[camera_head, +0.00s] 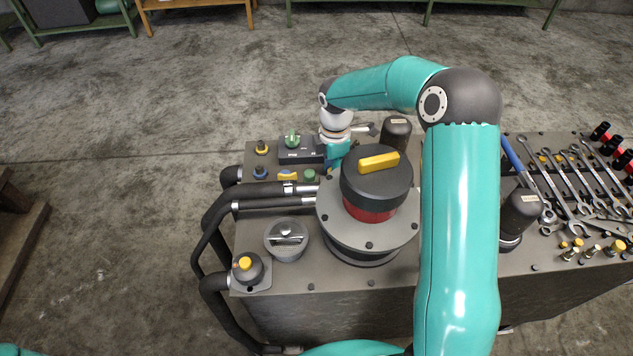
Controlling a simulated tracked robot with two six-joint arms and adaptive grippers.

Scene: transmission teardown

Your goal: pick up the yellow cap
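Several yellow-topped parts show, and I cannot tell which one is the yellow cap. A small black knob with a yellow ring (261,148) stands at the panel's back left. A flat yellow piece (287,175) lies at the panel's middle left. A black button with a yellow top (245,263) sits at the front left corner. A yellow bar handle (378,162) tops the large black and red cylinder. My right gripper (332,166) points down just behind and left of that cylinder. Its fingertips are mostly hidden, so its opening is unclear. My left gripper is out of view.
A black box with a green knob (292,138) is left of my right gripper. Black hoses (208,240) curve off the left edge. Black cylinders (520,212) and wrenches (568,180) occupy the right side. Open floor lies left and behind.

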